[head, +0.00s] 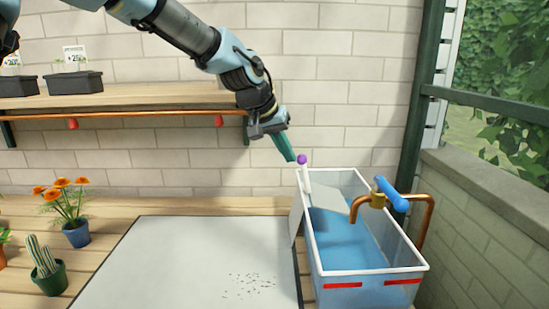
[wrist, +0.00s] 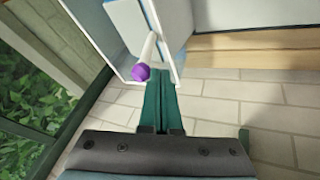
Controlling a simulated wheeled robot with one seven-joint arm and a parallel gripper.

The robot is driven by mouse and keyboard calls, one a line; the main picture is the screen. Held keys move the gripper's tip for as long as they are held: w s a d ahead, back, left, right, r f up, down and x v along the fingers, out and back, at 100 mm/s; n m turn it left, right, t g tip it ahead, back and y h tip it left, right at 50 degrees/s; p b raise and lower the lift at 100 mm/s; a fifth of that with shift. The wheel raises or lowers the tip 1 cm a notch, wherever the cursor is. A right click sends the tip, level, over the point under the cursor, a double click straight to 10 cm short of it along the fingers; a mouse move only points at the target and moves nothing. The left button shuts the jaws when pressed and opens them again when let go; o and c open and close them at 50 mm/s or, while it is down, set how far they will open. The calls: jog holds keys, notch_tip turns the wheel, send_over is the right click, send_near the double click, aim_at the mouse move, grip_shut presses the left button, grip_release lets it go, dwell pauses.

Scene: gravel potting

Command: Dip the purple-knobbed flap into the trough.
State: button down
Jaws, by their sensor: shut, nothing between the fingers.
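The trough (head: 349,271) stands at the right, clear-walled with a white rim, with blue water inside. The flap's purple knob (head: 302,159) tops a white stem at the trough's far left corner; it also shows in the wrist view (wrist: 141,73). A pale panel (head: 331,197) slants inside the trough below the stem, and another grey panel (head: 296,216) hangs outside its left wall. I cannot tell how the panels join the stem. My gripper (head: 291,158) is shut and empty, its green fingertips just left of the knob; touching or apart is unclear.
A copper tap (head: 378,200) with a blue handle reaches over the trough's right side. A grey mat (head: 180,260) with scattered gravel (head: 248,286) lies to the left. Potted flowers (head: 75,232) and a cactus (head: 45,270) stand farther left. A shelf (head: 150,98) runs along the wall.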

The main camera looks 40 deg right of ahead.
jog(key=shift+s+d+r+m+t+y+p, duration=0.15)
jog(key=shift+s+d+r+t+y+p, duration=0.25)
jog(key=shift+y, duration=0.2)
jog(key=shift+s+d+r+m+t+y+p, duration=0.2)
jog(key=shift+s+d+t+y+p, duration=0.15)
jog(key=shift+d+t+y, duration=0.2)
jog(key=shift+s+d+r+t+y+p, duration=0.2)
jog(key=shift+s+d+t+y+p, duration=0.25)
jog(key=shift+d+y+p, duration=0.1)
jog(key=shift+s+d+r+t+y+p, duration=0.15)
jog(key=shift+s+d+t+y+p, duration=0.15)
jog(key=shift+s+d+y+p, duration=0.15)
jog(key=shift+s+d+f+m+t+y+p, duration=0.25)
jog(key=shift+s+d+t+y+p, duration=0.3)
jog(key=shift+s+d+p, duration=0.35)
jog(key=shift+s+d+f+m+t+y+p, duration=0.1)
jog(key=shift+s+d+f+t+y+p, duration=0.1)
jog(key=shift+s+d+t+y+p, duration=0.6)
jog(key=shift+d+g+h, duration=0.3)
jog(key=shift+d+g, duration=0.05)
